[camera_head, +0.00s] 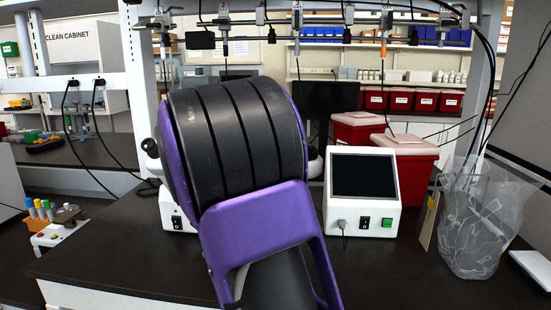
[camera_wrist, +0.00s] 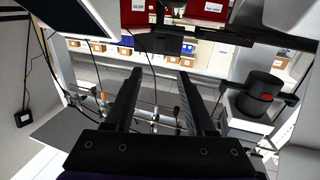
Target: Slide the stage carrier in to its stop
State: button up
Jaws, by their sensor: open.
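I cannot make out the stage carrier in either view. A white unit with a dark screen (camera_head: 363,176) stands on the dark bench, with a black switch and a green switch on its front. Another white housing (camera_head: 178,212) shows partly behind my purple and black arm, which hides most of the middle of the bench. In the wrist view my gripper (camera_wrist: 158,74) is open, its two black fingers apart with nothing between them. The fingers point at the shelving in the background. My gripper is hidden behind my arm in the head view.
Red bins (camera_head: 408,163) stand behind the screen unit. A clear bag (camera_head: 482,220) sits on the right of the bench. A small box with colored-cap tubes (camera_head: 55,232) is at left. Cables hang from the overhead rail (camera_head: 335,20). Bench is bare in front of the screen unit.

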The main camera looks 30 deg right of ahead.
jog(key=x, duration=1.7)
jog(key=shift+w+d+f, duration=0.1)
jog(key=shift+d, duration=0.05)
grip_shut()
dwell(0.8)
